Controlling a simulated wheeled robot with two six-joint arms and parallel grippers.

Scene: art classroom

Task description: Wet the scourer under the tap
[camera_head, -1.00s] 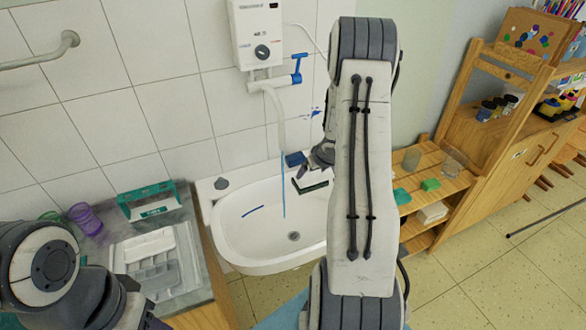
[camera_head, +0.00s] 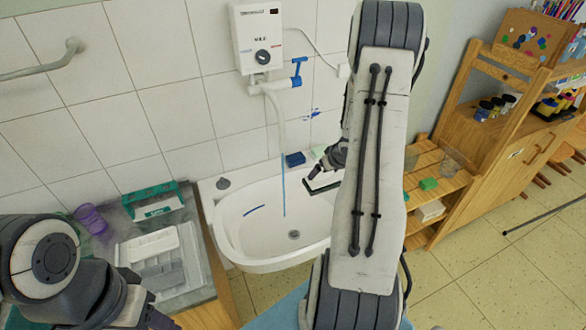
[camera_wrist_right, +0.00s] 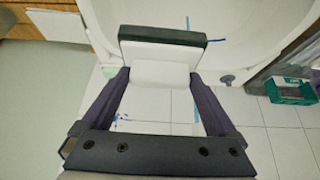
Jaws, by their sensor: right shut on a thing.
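The scourer, a white block with a dark green layer, is between the fingers of my right gripper (camera_wrist_right: 162,98) in the right wrist view (camera_wrist_right: 160,72). That gripper is shut on it. In the head view the scourer (camera_head: 322,188) shows as a dark bar over the right side of the white basin (camera_head: 228,242); my right arm hides part of the gripper. The tap (camera_head: 279,108) hangs from the white wall heater (camera_head: 258,40). A thin blue stream (camera_head: 284,185) falls from it into the basin, left of the scourer. My left gripper (camera_head: 160,318) barely shows at the bottom.
A blue block (camera_head: 295,159) and a pale green piece (camera_head: 318,152) lie on the basin's back rim. A counter left of it holds a grey tray (camera_head: 160,258), a green rack (camera_head: 152,203) and a purple cup (camera_head: 90,218). A wooden shelf (camera_head: 440,170) stands right.

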